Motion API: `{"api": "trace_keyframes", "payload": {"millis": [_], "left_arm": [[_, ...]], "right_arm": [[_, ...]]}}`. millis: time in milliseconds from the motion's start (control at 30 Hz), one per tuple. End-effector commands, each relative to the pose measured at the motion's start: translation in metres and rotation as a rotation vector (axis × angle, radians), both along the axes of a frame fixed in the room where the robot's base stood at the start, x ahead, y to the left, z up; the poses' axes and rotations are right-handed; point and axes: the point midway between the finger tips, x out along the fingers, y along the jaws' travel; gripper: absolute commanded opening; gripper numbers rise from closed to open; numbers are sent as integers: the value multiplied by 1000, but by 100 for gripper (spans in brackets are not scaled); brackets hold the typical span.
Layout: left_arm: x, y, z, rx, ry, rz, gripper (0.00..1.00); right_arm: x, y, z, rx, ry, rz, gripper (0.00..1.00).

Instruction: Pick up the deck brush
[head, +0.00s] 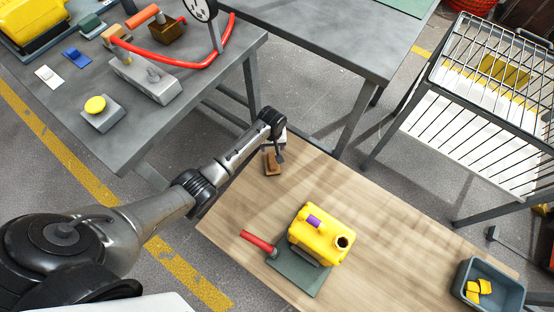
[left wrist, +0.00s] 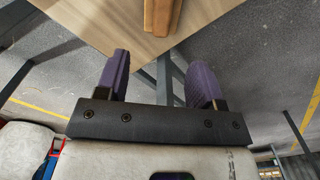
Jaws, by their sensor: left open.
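A small brown wooden block, which looks like the deck brush (head: 272,166), lies on the wooden table (head: 225,215) near its far left edge. Its bristles cannot be made out. My left gripper (head: 275,150) is right beside its far end in the head view and partly overlaps it. In the left wrist view my left gripper (left wrist: 160,70) is open, with two purple fingers apart and nothing between them. The brush (left wrist: 160,14) shows there beyond the fingertips, in line with the gap and cut off by the top edge. My right gripper is not in view.
A yellow jerry can (head: 321,236) stands on a grey-green mat (head: 299,279), beside a red handle (head: 257,242). A grey bin (head: 488,298) with yellow pieces sits at the right corner. A grey workbench (head: 60,105) stands left and a wire rack (head: 480,130) right.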

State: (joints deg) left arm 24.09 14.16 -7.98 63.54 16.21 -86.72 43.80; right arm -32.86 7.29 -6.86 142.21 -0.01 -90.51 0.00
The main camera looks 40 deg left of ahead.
Motion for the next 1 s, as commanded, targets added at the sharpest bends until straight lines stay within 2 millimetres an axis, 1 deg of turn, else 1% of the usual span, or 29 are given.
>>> {"api": "trace_keyframes", "payload": {"millis": [67,167,267,400,500,600,733,1000], "left_arm": [[0,0,-1,0,-1,46,62],[0,0,-8,1,-1,79,62],[0,0,-25,1,-2,90,62],[0,0,-51,1,-2,89,62],[0,0,-66,1,-2,88,62],[0,0,-77,1,-2,88,62],[1,0,-84,0,-3,87,62],[1,1,-91,1,-3,86,62]], "right_arm": [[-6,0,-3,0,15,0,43],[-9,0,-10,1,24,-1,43],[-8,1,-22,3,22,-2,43],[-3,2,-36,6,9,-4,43],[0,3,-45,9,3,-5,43],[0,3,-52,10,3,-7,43],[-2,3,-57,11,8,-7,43],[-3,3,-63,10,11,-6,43]]}}
